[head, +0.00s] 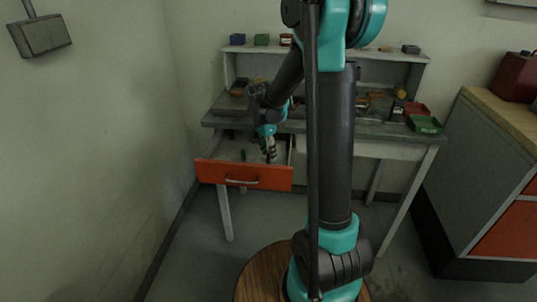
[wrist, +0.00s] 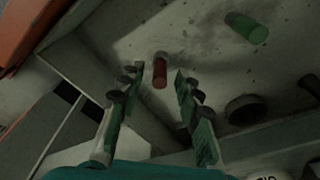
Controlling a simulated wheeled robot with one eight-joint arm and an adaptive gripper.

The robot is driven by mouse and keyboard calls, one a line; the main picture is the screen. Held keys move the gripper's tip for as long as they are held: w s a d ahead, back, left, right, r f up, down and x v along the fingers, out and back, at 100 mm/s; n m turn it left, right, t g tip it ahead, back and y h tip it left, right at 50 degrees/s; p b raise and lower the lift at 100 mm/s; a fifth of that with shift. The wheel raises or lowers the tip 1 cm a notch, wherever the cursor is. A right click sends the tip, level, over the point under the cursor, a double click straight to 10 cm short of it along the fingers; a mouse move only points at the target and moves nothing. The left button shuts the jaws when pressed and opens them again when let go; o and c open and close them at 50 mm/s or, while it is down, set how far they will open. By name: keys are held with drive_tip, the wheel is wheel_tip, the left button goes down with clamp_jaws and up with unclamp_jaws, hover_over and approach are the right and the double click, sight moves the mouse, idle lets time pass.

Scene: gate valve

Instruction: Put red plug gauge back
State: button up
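The red plug gauge (wrist: 160,73) is in the open drawer (head: 245,175), in line with the space between my fingertips in the wrist view. There is a visible gap on each side of it, and I cannot tell how far beyond the tips it is. My gripper (wrist: 158,80) is open and empty. In the head view my gripper (head: 269,150) points down over the drawer. A green plug gauge (wrist: 248,28) is in the drawer at upper right in the wrist view. A dark round ring or socket (wrist: 243,110) lies lower right.
The drawer's orange front sticks out from the grey workbench (head: 385,128). A green bin (head: 425,124) and a red bin (head: 415,108) stand on the bench's right end. A shelf above holds small boxes. A cabinet (head: 500,160) stands at right. The floor at left is clear.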

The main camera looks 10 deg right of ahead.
wheel_tip(320, 180, up, 11)
drive_tip(key=a, duration=0.1)
drive_tip(key=shift+s+a, duration=0.25)
drive_tip(key=shift+s, duration=0.15)
